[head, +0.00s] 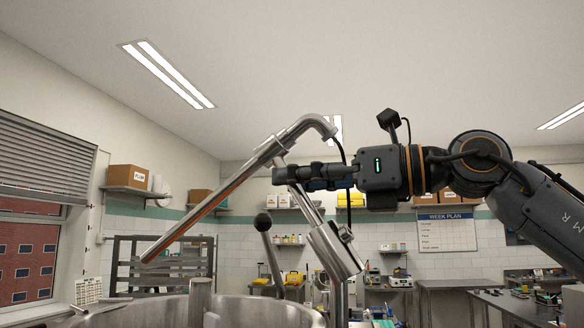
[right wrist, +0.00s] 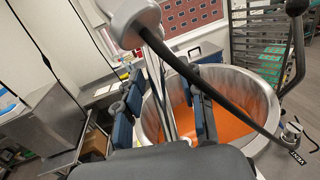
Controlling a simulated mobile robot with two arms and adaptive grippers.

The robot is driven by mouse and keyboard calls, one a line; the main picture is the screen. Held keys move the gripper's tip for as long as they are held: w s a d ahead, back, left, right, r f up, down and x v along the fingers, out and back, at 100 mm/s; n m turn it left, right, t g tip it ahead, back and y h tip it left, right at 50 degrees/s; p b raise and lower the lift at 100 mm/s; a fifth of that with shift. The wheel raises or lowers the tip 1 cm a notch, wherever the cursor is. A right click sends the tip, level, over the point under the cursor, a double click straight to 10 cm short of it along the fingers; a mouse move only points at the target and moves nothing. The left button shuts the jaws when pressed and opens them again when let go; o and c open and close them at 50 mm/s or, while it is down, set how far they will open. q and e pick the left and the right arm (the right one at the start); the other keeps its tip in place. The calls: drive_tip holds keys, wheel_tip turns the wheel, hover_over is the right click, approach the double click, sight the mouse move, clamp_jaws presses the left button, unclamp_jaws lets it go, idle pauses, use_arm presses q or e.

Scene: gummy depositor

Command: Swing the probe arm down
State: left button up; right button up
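The probe arm (head: 215,194) is a long steel tube slanting from a bent upper end down to the left, above the kettle rim. A thinner steel strut (head: 312,208) runs from near its top to a metal block (head: 334,250). My right gripper (head: 285,175) reaches in from the right just below the bent end. In the right wrist view, its fingers (right wrist: 160,95) stand apart on either side of steel tubing (right wrist: 158,75), with gaps visible; contact cannot be told. My left gripper is not in view.
The steel kettle (head: 255,312) holds orange liquid, seen in the right wrist view. A black-knobbed lever (head: 268,240) rises at its rim. A black cable (right wrist: 215,92) hangs from the tube end across that view. A rack (head: 165,262) stands behind; benches are at back right.

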drive_tip(key=shift+a+r, duration=0.1)
drive_tip(key=shift+a, duration=0.6)
drive_tip(key=shift+w, duration=0.1)
clamp_jaws()
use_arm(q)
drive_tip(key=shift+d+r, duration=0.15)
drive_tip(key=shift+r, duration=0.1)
use_arm(e)
drive_tip(key=shift+d, duration=0.1)
